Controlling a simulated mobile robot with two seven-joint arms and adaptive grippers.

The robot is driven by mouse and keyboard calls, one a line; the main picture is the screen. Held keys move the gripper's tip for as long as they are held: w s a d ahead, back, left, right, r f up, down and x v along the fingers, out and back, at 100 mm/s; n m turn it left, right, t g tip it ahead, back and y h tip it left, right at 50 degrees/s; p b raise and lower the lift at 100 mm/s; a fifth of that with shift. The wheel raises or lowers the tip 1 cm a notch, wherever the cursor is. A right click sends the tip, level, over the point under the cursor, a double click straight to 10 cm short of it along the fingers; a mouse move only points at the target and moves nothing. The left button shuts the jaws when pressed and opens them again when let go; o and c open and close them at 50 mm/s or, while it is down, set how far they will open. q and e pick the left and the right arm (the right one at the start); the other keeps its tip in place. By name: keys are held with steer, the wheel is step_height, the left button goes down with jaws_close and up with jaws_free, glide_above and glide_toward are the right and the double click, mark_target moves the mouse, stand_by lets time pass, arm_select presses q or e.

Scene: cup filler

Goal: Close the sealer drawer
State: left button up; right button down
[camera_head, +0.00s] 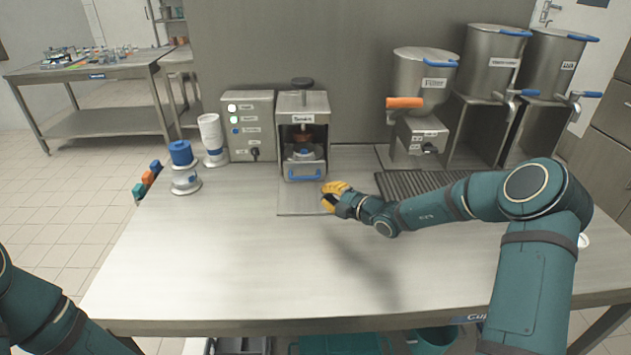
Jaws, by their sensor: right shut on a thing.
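The sealer (302,104) is a steel box with a dark knob on top, at the back middle of the table. Its drawer (304,163) is at the bottom front, with a blue handle (304,175). The drawer front appears to stand out a little from the box, and a round piece (303,152) shows just behind it. My right gripper (328,194), with yellow fingers, is just in front and right of the handle, low over the table. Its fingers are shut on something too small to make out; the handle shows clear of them. My left gripper is out of view.
A control box (250,126) stands left of the sealer, beside a stack of white cups (211,135) and a blue-topped dispenser (183,165). A steel tank with an orange handle (404,103) and a drip grate (425,184) are at right. The front table (230,265) is clear.

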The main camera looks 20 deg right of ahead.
steer(key=b, duration=0.2)
glide_toward(292, 174)
steer(key=a, duration=0.1)
steer(key=s+a, duration=0.1)
steer(key=a, duration=0.1)
steer(key=shift+s, duration=0.2)
steer(key=w, duration=0.3)
steer(key=shift+w+d+f, duration=0.1)
steer(key=shift+f, duration=0.15)
steer(key=shift+w+d+f, duration=0.1)
steer(key=shift+w+d, duration=0.15)
steer(key=shift+w, duration=0.45)
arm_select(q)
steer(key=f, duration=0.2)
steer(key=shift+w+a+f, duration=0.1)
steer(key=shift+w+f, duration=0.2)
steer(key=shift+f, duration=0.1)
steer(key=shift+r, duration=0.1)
